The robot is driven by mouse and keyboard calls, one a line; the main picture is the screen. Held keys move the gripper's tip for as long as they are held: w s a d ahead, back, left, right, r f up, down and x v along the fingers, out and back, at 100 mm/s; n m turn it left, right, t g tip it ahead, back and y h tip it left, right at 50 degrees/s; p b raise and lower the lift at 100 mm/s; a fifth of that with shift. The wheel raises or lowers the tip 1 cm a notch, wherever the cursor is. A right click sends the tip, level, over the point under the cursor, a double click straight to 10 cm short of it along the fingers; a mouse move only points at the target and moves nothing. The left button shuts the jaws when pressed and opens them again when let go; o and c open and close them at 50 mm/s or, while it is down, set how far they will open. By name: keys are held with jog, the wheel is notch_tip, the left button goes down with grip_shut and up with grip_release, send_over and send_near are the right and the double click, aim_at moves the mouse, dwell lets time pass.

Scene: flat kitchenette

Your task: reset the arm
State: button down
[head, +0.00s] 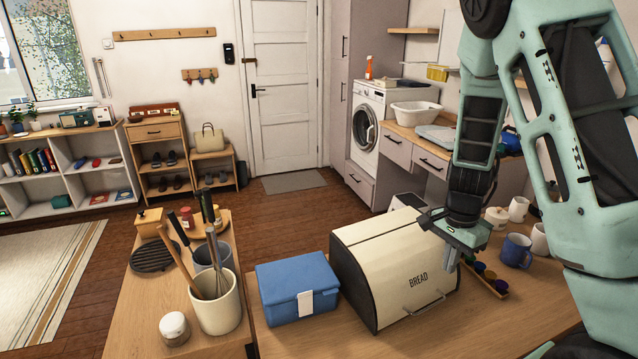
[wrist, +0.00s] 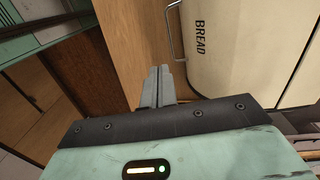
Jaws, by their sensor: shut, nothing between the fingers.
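My arm reaches in from the right in the head view, bent with its end pointing down. My gripper (head: 449,262) hangs close to the right side of the cream bread box (head: 385,265), above the wooden counter. I cannot tell whether it touches the box. In the wrist view the two fingers of my gripper (wrist: 159,72) lie together, shut and empty. The bread box (wrist: 240,45) fills the upper right there, with its handle beside the fingers.
A blue lidded box (head: 290,285) stands left of the bread box. A cream utensil crock (head: 216,303) and a small jar (head: 174,328) are at the left. A blue mug (head: 515,251) and a rack of coloured capsules (head: 485,275) stand right of my gripper. Bare counter (head: 440,335) lies in front.

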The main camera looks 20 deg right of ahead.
jog(key=s+a+r+n+y+b, duration=0.15)
jog(key=a+n+b, duration=0.35)
jog(key=a+n, duration=1.2)
jog(key=s+a+r+n+b, duration=0.1)
jog(key=s+a+n+b, duration=0.3)
jog(key=s+a+n, duration=0.4)
jog(key=s+a+h, duration=0.1)
jog(key=s+a, duration=0.5)
jog(key=a, duration=0.3)
jog(key=shift+s+b, duration=0.25)
jog(key=shift+b, duration=0.05)
